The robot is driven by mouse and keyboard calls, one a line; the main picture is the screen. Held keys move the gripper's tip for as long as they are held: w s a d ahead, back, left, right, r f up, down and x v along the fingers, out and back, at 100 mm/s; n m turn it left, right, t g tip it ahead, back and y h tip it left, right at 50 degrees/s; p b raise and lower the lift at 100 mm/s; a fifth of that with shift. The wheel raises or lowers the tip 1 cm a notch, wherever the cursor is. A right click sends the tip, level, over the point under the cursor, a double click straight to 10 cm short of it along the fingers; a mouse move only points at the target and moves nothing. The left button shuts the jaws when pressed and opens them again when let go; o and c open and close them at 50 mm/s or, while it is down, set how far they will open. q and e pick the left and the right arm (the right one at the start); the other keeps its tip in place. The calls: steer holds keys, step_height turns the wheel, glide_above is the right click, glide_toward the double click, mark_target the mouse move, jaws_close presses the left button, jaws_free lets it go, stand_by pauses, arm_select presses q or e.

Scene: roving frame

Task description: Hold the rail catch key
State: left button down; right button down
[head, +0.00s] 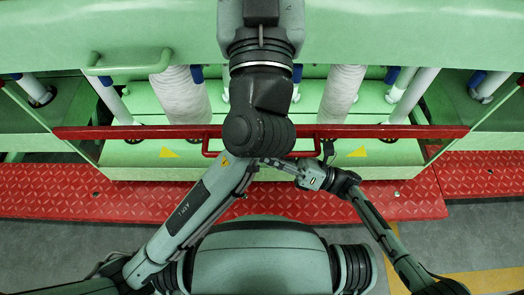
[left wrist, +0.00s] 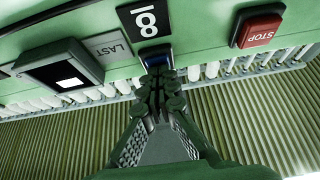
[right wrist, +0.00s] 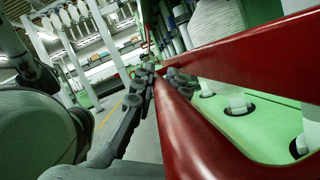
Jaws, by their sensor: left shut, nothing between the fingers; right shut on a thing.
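My right gripper (right wrist: 163,80) is shut on the red handle (right wrist: 180,120). The left gripper is outside the head view.
The panel also carries a red STOP button (left wrist: 262,30), a LAST label (left wrist: 106,46) and a lit screen (left wrist: 62,72). White bobbins (head: 181,95) stand behind the rail. A red tread plate (head: 90,193) lies in front.

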steer(key=s, duration=0.5)
steer(key=c, duration=1.5)
jaws_free()
steer(key=shift+w, duration=0.1)
steer(key=shift+c, duration=0.2)
steer(key=v, duration=1.2)
steer(key=shift+f, duration=0.1)
steer(key=shift+c, duration=0.5)
